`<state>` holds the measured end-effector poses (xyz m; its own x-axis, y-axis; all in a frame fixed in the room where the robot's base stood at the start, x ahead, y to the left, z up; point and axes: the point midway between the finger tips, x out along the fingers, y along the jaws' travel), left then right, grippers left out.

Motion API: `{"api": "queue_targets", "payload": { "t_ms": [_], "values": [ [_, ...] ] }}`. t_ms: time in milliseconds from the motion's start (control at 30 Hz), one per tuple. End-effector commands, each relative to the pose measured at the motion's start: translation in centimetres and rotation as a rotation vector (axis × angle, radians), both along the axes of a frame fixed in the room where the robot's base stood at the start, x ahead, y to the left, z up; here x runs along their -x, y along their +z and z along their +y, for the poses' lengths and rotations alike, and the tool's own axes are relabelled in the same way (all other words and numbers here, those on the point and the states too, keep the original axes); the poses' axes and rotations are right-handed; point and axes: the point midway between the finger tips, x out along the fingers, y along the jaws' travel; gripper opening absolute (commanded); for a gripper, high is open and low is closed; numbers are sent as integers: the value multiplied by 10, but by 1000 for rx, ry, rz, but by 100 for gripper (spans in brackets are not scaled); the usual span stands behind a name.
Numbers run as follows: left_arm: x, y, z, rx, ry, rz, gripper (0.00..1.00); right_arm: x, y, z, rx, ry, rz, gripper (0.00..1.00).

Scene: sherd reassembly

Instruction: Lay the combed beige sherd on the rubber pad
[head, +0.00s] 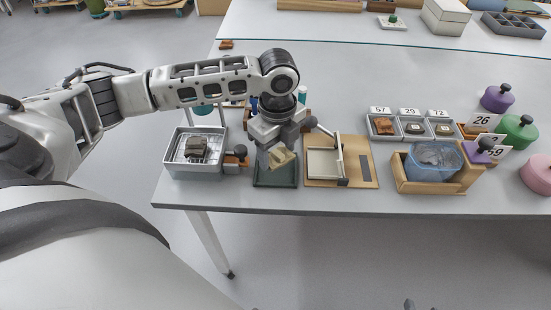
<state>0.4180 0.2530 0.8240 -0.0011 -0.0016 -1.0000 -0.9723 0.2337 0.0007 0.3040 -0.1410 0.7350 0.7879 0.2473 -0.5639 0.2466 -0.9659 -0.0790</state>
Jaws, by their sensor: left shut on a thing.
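The beige sherd (281,158) is a small pale piece, held at the tips of my left gripper (279,150), which is shut on it. The combing on it is too small to make out. Below it on the table is a dark green rectangular pad (275,182), probably the rubber pad. The sherd appears over the pad's upper part; I cannot tell if they touch. The gripper and sherd hide the pad's far side. My right gripper is not clearly in view.
A white tray with a rack (177,165) holding a dark sherd (196,147) stands left of the pad. A wooden board with a frame (365,152) is close on the right. Numbered trays (413,130), a blue tub (431,172) and colored weights (515,132) lie farther right.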

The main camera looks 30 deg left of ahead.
Motion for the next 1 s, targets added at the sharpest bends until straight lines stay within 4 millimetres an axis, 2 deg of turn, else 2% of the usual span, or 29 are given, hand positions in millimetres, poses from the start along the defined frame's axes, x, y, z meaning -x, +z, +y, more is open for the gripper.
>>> {"api": "queue_targets", "payload": {
  "t_ms": [167, 300, 400, 767, 800, 1000],
  "values": [
    [-5, -11, 8, -2, 2, 1, 36, 0, 0, 0, -3, 0, -1, 36],
    [-5, -33, 8, -3, 1, 2, 36, 1, 0, 1, -7, -3, -2, 36],
    [-5, -42, 8, -2, 0, 1, 36, 0, 1, 2, -12, -6, -4, 36],
    [-5, -45, 8, -2, 0, 1, 36, 0, 2, 2, -14, -8, -2, 36],
    [-5, -45, 8, -2, 0, 0, 68, 0, 2, 2, -14, -8, -2, 36],
    [-5, -44, 8, -2, 0, 0, 68, 1, -1, 2, -12, -7, 3, 36]
  ]
}}
